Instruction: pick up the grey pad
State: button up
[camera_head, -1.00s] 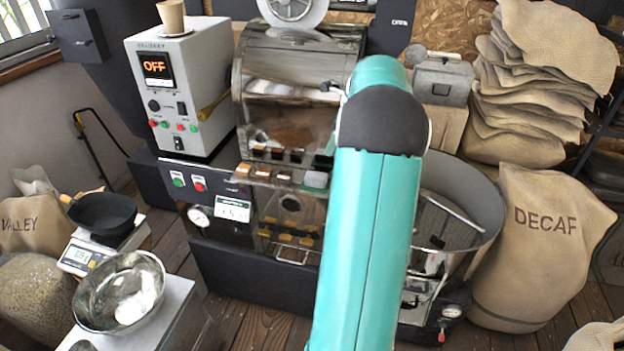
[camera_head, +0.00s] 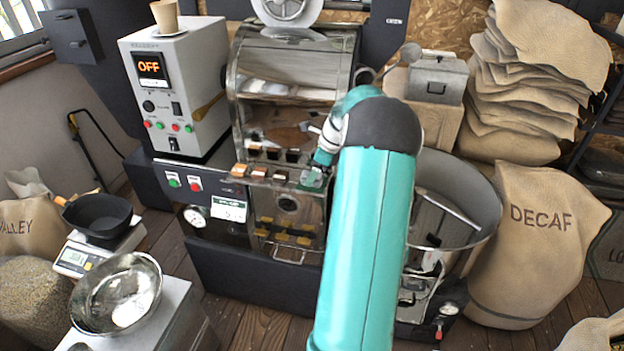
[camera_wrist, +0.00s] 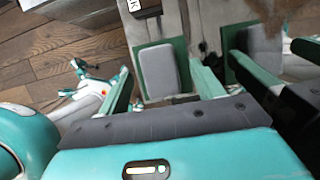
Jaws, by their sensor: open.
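In the wrist view, the grey pad (camera_wrist: 158,72) is a small rounded block with green showing around its edges. It lies between the two teal fingers of my gripper (camera_wrist: 162,82). The fingers are apart, one on each side, and I cannot tell whether either touches the pad. In the head view, my gripper (camera_head: 316,168) is down at the right end of the row on the roaster's front ledge and largely hides the pad there. A second grey patch at right in the wrist view looks like a reflection in shiny metal.
Copper-topped pads (camera_head: 260,172) stand in a row left of my gripper. The shiny roaster drum (camera_head: 285,75) rises just behind. A round cooling bin (camera_head: 485,195) is at right. A metal bowl (camera_head: 118,292) and a black pan (camera_head: 97,213) stand at lower left.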

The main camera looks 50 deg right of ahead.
aim_at(308, 174)
jog(key=shift+w+f, duration=0.1)
jog(key=shift+f, duration=0.15)
jog(key=c, duration=1.1)
jog(key=shift+o, duration=0.2)
jog(key=shift+r, duration=0.1)
jog(key=shift+r, duration=0.55)
notch_tip(308, 174, up, 2)
jog(key=shift+r, duration=0.1)
jog(key=s+a+r, duration=0.8)
jog(key=a+r, duration=0.1)
jog(key=a, duration=0.2)
jog(key=shift+s+r, duration=0.25)
jog(key=shift+s, duration=0.1)
